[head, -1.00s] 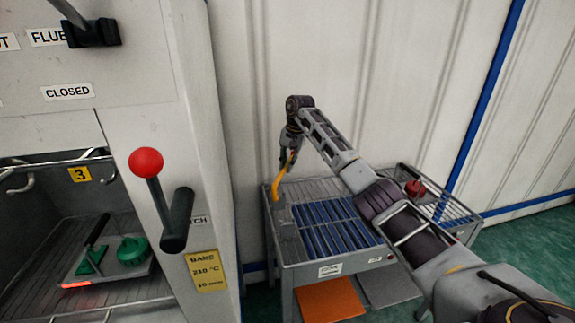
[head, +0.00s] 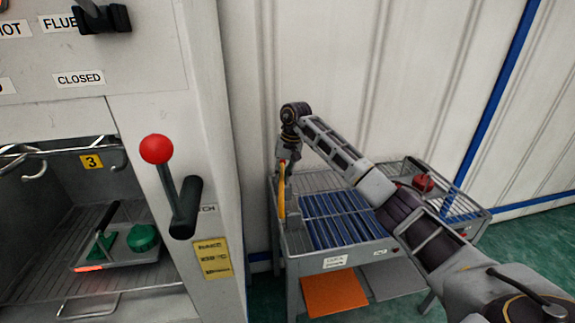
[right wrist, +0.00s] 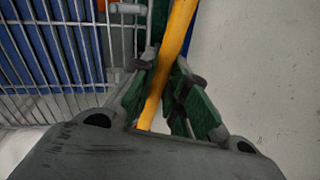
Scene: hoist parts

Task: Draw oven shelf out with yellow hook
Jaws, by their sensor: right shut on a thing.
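The yellow hook (head: 281,194) hangs from my right gripper (head: 287,160), nearly upright, at the left end of the trolley. In the right wrist view the green-padded fingers (right wrist: 165,88) are shut on the hook's yellow shaft (right wrist: 178,40). The hook's lower end is hard to make out beside a grey block on the trolley. The oven shelf (head: 40,287), a wire rack, lies inside the open oven at left, with a wire loop (head: 88,308) at its front. A tray (head: 150,256) with green parts rests on it. My left gripper is out of view.
A red-knobbed lever (head: 156,150) and a dark handle (head: 186,208) stick out from the oven front, between the oven opening and the trolley (head: 330,262). A white wall stands behind.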

